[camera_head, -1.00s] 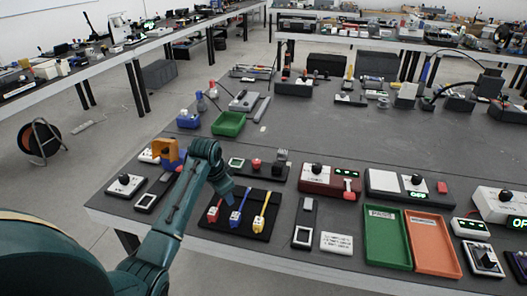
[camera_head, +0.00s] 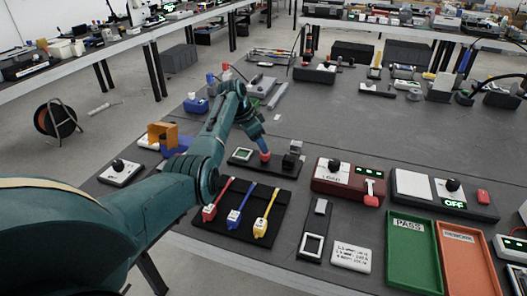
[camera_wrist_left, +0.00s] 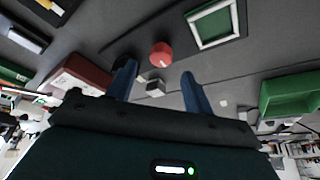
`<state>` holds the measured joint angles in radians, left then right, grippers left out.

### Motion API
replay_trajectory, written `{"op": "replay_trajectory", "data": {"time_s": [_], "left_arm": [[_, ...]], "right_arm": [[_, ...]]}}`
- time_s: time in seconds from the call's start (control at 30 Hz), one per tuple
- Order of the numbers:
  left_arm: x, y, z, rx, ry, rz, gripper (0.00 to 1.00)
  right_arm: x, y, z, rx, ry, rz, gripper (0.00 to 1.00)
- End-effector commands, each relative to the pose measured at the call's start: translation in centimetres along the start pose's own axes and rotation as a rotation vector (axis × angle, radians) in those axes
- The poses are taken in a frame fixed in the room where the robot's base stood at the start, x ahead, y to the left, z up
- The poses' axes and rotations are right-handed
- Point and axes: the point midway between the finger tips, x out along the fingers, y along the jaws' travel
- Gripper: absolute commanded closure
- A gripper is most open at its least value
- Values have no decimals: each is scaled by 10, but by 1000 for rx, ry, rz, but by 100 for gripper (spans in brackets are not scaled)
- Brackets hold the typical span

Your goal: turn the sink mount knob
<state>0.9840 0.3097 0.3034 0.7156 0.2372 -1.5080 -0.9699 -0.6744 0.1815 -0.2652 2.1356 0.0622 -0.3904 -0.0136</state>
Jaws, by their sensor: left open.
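No readable label marks which knob is the sink mount one. My left gripper (camera_head: 262,150) is over a dark panel (camera_head: 240,170), right at a red round knob (camera_head: 265,156). The panel also bears a green-white square display (camera_head: 242,154) and a grey block on a dark base (camera_head: 294,150). In the left wrist view my left gripper (camera_wrist_left: 158,72) has its two blue fingers apart. The red knob (camera_wrist_left: 160,54) shows just beyond the gap between the fingertips, with a small grey block (camera_wrist_left: 155,88) between the fingers. Whether the fingers touch the knob cannot be told.
Black knobs stand on a white box (camera_head: 118,166), a red-and-white box (camera_head: 332,172) and a grey box (camera_head: 440,190). Red, blue and yellow items lie on a black mat (camera_head: 245,200) in front. A green tray (camera_head: 412,250) and an orange tray (camera_head: 468,265) are at the right.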

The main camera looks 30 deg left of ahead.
Motion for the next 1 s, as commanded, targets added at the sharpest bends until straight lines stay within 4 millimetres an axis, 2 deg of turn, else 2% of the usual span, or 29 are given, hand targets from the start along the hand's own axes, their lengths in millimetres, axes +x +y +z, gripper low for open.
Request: {"op": "replay_trajectory", "data": {"time_s": [0.1,0.3,0.7,1.0], "left_arm": [[23,1,0,1,-1,2,48],[41,0,0,0,1,0,48],[46,0,0,1,0,-2,48],[46,0,0,1,0,-2,72]], "right_arm": [[3,0,5,10,3,-3,64],[6,1,6,26,14,-4,64],[5,0,2,40,25,-3,64],[6,0,4,40,19,-4,64]]}}
